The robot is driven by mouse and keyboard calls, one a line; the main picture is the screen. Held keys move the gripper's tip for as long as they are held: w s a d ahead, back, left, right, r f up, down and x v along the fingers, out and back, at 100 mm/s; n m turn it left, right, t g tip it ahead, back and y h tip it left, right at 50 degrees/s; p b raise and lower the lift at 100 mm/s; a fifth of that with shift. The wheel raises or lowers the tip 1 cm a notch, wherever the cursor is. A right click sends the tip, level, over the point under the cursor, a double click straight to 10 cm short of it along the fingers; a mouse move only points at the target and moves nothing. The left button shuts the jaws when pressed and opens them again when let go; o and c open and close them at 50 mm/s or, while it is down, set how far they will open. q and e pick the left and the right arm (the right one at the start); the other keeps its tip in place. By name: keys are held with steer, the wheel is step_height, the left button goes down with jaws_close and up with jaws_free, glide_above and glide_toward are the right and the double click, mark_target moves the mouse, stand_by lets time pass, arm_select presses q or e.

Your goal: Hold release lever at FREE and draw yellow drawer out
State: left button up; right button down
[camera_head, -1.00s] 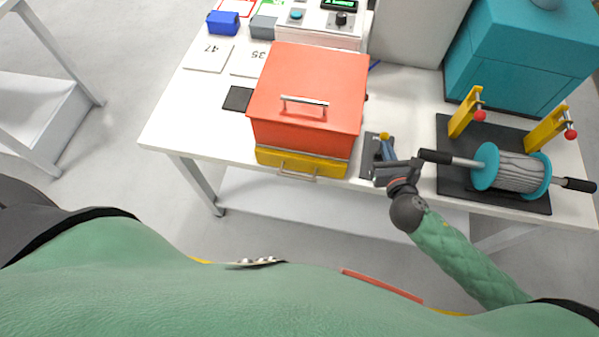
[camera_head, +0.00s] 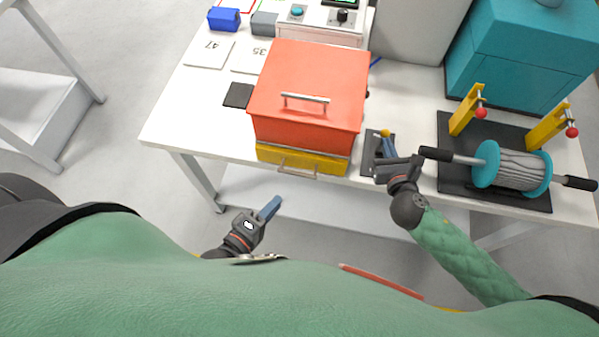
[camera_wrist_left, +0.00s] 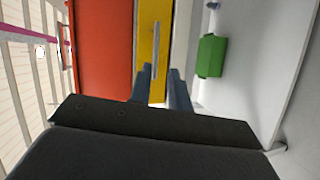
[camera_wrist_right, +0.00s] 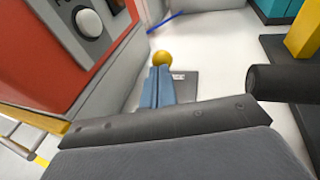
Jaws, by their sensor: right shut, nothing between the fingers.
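The yellow drawer (camera_head: 325,165) sits under the red box (camera_head: 310,90) and looks closed, with a metal bar handle (camera_head: 298,172) on its front. My left gripper (camera_head: 271,207) is below and in front of the drawer, apart from it. In the left wrist view its fingers (camera_wrist_left: 160,85) are parted, facing the drawer handle (camera_wrist_left: 156,50), with nothing between them. The release lever's yellow knob (camera_head: 385,133) stands on a dark plate right of the box. My right gripper (camera_head: 388,152) is shut right at the lever. In the right wrist view the knob (camera_wrist_right: 161,58) shows just beyond the closed fingertips (camera_wrist_right: 158,72); contact is unclear.
A cable reel (camera_head: 515,168) on a dark base with yellow posts stands to the right. A teal cabinet (camera_head: 520,60) is behind it. A control box (camera_head: 320,22) and blue bin (camera_head: 223,20) are at the back. Space in front of the drawer is open above a lower shelf (camera_head: 340,205).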

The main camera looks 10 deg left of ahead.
arm_select(q)
steer(key=shift+n+t, duration=0.3)
steer(key=shift+n, duration=0.6)
steer(key=x, duration=1.2)
steer(key=shift+w+a+r, duration=0.1)
steer(key=shift+w+a, duration=0.05)
jaws_close()
